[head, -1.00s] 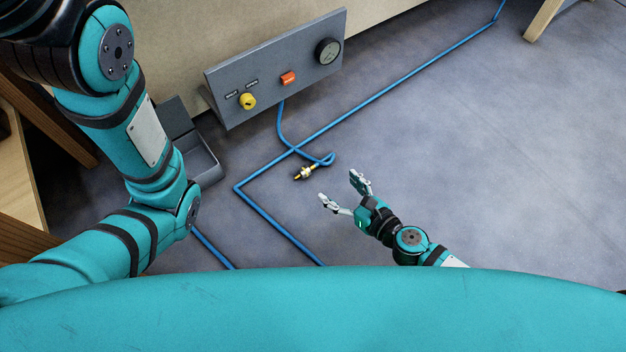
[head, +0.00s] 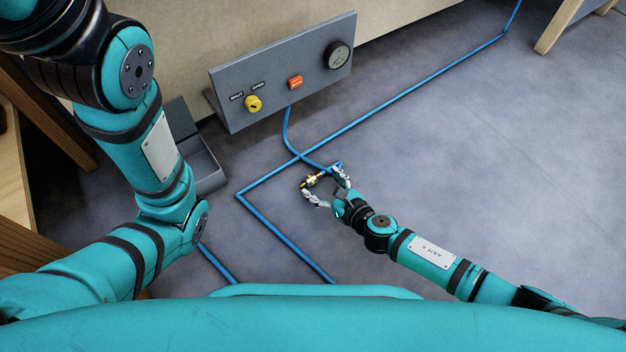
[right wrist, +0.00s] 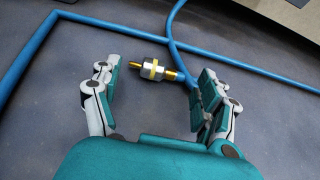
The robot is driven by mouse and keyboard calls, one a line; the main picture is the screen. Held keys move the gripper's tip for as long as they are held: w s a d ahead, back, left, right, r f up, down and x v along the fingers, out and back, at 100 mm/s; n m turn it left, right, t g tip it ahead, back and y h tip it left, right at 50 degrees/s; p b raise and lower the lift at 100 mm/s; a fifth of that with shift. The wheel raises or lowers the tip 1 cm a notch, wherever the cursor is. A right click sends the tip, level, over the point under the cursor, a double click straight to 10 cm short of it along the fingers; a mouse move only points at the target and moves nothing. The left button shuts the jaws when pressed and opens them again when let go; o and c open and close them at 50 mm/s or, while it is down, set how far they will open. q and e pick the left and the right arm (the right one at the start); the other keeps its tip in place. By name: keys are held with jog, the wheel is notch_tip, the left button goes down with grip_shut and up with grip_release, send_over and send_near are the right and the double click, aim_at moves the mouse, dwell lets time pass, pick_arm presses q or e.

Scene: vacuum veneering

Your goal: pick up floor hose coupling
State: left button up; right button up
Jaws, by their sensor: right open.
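The floor hose coupling (head: 310,181) is a small brass and silver fitting lying on the floor near the looped end of a blue hose (head: 289,134). In the right wrist view the coupling (right wrist: 153,71) lies ahead of and between the open fingers, slightly beyond their tips. My right gripper (head: 328,189) is open and empty, close to the coupling, and I see no contact. It also shows in the right wrist view (right wrist: 155,85). My left arm is at the left of the head view, but its gripper is out of view.
A grey open box (head: 207,172) sits left. A second blue hose run (head: 420,84) crosses the floor. The floor at right is clear.

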aim_at(314, 176)
jog(key=b+x, duration=0.1)
jog(key=x, duration=0.1)
jog(key=b+x, duration=0.1)
jog(key=x, duration=0.1)
jog(key=shift+d+f+b, duration=0.15)
jog(key=shift+f+b, duration=0.1)
jog(key=shift+b, duration=0.15)
jog(key=shift+w+a, duration=0.25)
jog(key=shift+r, duration=0.1)
jog(key=c, duration=1.3)
jog(key=shift+o, duration=0.2)
